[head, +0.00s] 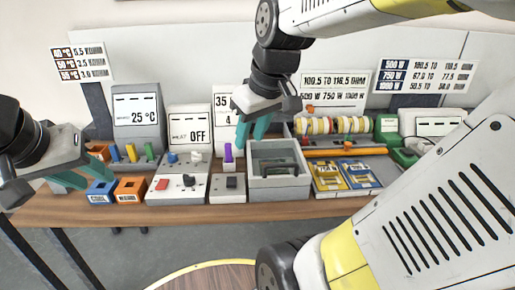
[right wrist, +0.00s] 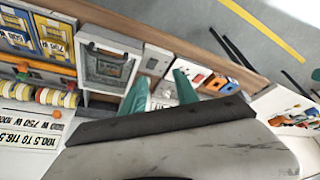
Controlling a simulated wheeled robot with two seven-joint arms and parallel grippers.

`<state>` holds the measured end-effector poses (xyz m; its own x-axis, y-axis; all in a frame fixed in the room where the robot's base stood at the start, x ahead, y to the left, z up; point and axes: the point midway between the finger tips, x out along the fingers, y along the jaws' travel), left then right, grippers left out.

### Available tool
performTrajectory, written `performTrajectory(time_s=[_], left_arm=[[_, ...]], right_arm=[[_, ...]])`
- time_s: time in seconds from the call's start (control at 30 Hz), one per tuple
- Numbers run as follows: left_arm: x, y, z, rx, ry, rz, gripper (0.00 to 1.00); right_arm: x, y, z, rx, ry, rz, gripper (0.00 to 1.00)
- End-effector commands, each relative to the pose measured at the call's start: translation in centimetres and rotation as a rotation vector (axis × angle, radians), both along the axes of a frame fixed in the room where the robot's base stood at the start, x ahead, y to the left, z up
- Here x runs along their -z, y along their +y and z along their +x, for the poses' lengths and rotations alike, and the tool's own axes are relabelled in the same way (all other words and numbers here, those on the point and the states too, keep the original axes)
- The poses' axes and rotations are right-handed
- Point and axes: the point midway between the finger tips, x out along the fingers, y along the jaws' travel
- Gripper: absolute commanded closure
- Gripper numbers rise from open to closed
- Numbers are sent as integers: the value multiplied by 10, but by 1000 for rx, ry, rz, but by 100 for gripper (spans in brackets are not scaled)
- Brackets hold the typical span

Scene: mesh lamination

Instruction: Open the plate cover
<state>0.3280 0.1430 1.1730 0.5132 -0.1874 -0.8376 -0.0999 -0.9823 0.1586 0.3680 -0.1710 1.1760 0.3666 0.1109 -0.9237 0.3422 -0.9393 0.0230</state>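A grey box (head: 280,187) stands at the middle of the bench with a dark, flat framed piece inside it. I cannot tell which part of it is the plate cover. The box also shows in the right wrist view (right wrist: 84,66), left of my fingers. My right gripper (head: 252,130) hangs above and just left of the box, its two teal fingers apart. In the right wrist view the fingers (right wrist: 160,88) are apart with nothing held between them. My left gripper (head: 72,179) is at the far left, beside the blue block; its finger gap is unclear.
Blue (head: 100,191) and orange (head: 130,189) blocks stand at the left front edge. A purple piece (head: 228,153) stands close left of the box. Yellow (head: 328,176) and blue (head: 358,173) cards lie right of it, with coloured rolls (head: 315,126) behind. My right arm covers the right side.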

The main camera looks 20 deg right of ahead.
Motion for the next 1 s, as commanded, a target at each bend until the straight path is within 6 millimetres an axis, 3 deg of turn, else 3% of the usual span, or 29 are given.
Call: performTrajectory(time_s=[0.03,0.2,0.43,0.63,0.77,1.0], left_arm=[[0,0,0,0,0,0,64],[0,0,0,0,0,0,64],[0,0,0,0,0,0,64],[0,0,0,0,0,0,64],[0,0,0,0,0,0,64],[0,0,0,0,0,0,64]], right_arm=[[4,-11,16,-70,52,-46,64],[21,-52,59,-383,215,-162,64],[59,-107,99,-771,387,-176,64],[79,-130,111,-941,440,-147,64],[88,-133,111,-965,445,-143,64],[124,-130,103,-965,446,-143,64]])
